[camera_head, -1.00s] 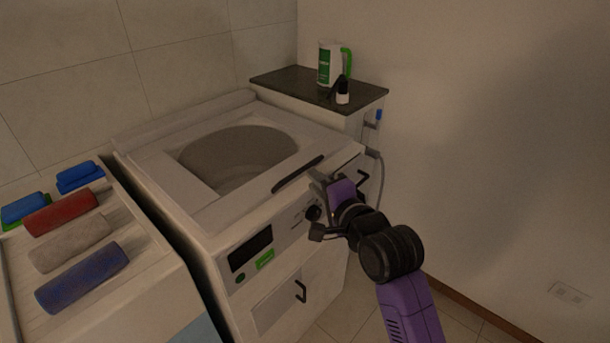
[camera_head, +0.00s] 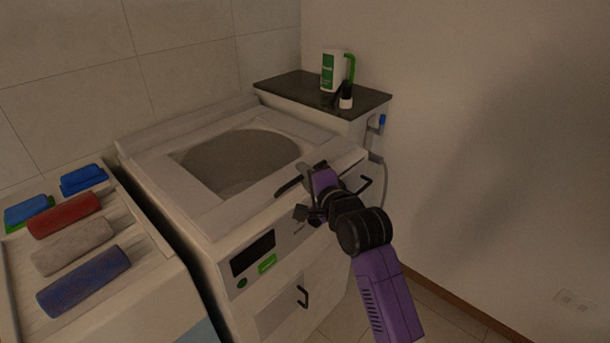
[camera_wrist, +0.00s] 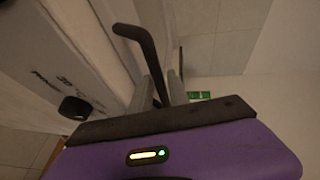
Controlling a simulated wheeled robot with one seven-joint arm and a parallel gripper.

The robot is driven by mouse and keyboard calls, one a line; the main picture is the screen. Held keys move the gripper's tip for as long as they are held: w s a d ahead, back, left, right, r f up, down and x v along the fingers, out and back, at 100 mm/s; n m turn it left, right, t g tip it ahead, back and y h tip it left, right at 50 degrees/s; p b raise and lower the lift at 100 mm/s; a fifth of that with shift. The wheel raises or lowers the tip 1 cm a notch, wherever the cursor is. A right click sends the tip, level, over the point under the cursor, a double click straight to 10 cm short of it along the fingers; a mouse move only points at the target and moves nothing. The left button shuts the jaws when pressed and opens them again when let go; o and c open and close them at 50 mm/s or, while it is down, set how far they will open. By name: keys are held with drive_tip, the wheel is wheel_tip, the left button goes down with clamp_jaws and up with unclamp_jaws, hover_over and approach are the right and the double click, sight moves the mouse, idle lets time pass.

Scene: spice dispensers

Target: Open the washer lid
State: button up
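The white washer (camera_head: 222,258) has its lid (camera_head: 197,196) lying flat on top, with a large grey round window. A dark bar handle (camera_head: 289,187) sits at the lid's front right edge. My gripper (camera_head: 312,169) is at the right part of this handle, above the front panel. In the wrist view the dark handle (camera_wrist: 143,44) runs down between the two grey fingers of my gripper (camera_wrist: 158,90). The fingers are on either side of it. I cannot tell whether they press on it. My purple arm hides part of the washer front.
A dark-topped side cabinet (camera_head: 285,88) holds a white-green bottle (camera_head: 329,72) and a small dark bottle (camera_head: 346,95). A counter at left holds rolled towels, including a red one (camera_head: 65,215). A wall closes off the right; a hose (camera_head: 378,172) hangs beside the washer.

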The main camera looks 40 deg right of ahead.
clamp_jaws()
drive_tip(key=shift+f, duration=0.1)
idle(1.2)
